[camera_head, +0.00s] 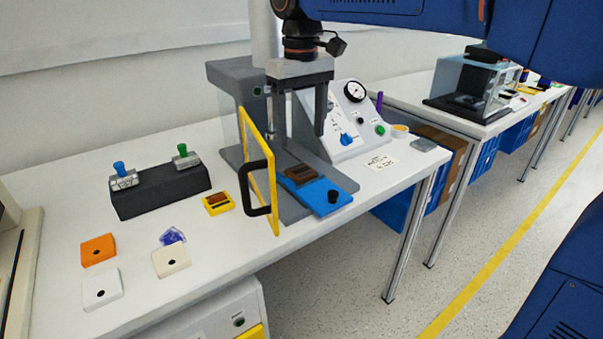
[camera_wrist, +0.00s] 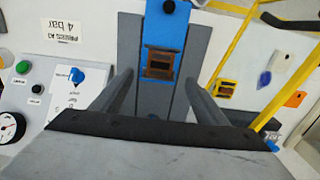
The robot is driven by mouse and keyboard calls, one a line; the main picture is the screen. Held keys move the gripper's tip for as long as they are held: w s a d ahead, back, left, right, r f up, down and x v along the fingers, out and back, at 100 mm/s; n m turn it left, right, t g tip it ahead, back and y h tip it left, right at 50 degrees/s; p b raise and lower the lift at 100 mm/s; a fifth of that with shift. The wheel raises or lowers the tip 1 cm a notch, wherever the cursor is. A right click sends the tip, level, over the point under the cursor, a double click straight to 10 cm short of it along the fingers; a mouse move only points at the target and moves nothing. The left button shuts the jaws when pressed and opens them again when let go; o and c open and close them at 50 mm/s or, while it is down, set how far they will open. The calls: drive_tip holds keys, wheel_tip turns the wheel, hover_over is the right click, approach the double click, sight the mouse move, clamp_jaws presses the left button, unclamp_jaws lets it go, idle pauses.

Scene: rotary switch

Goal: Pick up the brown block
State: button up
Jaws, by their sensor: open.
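The brown block (camera_head: 300,173) sits on the blue slide plate (camera_head: 326,195) in front of the grey press-like station. It also shows in the wrist view (camera_wrist: 160,62), on the blue plate, between the lines of my two fingers. My gripper (camera_head: 296,136) is open and empty, pointing down above the block with a clear gap. In the wrist view my gripper's fingers (camera_wrist: 159,79) reach toward the block on either side without touching it.
A yellow-framed door (camera_head: 273,190) with a black handle stands open just left of the blue plate. A yellow holder (camera_head: 217,203) with brown inside lies left of it. A sloped control panel (camera_head: 357,125) stands to the right. A black knob (camera_head: 333,196) rises from the plate's front.

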sight(301, 170)
drive_tip(key=shift+f, duration=4.4)
drive_tip(key=c, duration=1.2)
